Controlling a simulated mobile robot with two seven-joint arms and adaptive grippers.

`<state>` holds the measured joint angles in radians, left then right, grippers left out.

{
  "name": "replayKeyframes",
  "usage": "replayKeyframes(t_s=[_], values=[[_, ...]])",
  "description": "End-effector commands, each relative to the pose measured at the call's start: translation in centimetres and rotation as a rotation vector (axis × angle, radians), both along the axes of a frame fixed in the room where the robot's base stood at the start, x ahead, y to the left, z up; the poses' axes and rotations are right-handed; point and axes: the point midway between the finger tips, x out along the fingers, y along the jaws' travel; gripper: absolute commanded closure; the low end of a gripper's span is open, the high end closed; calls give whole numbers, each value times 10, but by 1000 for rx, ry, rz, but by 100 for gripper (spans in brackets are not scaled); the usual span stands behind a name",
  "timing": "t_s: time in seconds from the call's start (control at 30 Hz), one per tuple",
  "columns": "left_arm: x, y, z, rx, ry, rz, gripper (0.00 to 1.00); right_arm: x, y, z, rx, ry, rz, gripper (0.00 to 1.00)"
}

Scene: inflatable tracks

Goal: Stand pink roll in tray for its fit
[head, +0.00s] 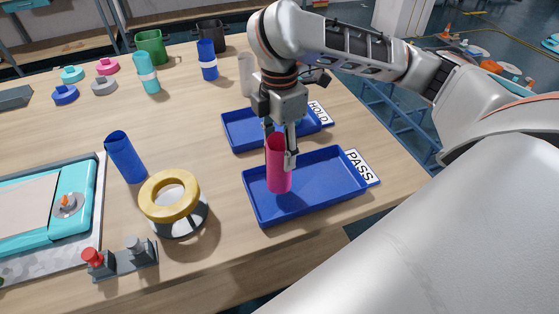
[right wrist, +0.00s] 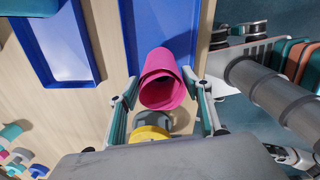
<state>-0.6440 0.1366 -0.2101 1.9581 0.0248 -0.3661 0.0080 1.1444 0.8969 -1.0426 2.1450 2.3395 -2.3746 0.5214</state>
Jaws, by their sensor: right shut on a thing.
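The pink roll (head: 279,172) stands near upright over the left part of the blue tray labelled PASS (head: 335,187). Its lower end is within the tray's outline, but I cannot tell whether it touches the floor. My right gripper (head: 281,150) comes down from above and is shut on the roll near its upper end. The right wrist view shows the open, curled end of the pink roll (right wrist: 163,82) between the two fingers (right wrist: 163,100). My left gripper is not in view.
A blue tray labelled HOLD (head: 240,136) lies behind. A yellow ring (head: 153,205) on a round stand, a blue roll (head: 126,157) and a button box (head: 122,260) are to the left. Cyan and blue rolls and several rings stand farther back. The table's right edge is close.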

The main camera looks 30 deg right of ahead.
Motion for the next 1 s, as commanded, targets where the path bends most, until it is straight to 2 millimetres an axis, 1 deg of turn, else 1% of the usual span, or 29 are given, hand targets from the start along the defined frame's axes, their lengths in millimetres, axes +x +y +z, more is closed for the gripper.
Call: replayKeyframes(t_s=[0.07, 0.23, 0.33, 0.77, 0.8, 0.83, 0.87, 1.0], values=[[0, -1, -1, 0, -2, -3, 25, 0, 0, -5, 1, -1, 0, 83], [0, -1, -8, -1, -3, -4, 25, -1, 0, -27, 1, 2, 0, 83], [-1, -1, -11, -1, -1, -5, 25, 0, 0, -35, 0, 0, -1, 83], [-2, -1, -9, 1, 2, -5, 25, 0, 0, -38, 0, -1, -2, 83], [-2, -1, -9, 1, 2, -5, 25, 0, 0, -39, -1, -1, -2, 46], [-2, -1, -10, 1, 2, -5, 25, 0, 0, -39, -1, -1, -2, 38], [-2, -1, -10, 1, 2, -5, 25, 0, 0, -39, -1, -1, -2, 35], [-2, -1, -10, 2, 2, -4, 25, 0, 0, -39, -1, -1, -1, 35]])
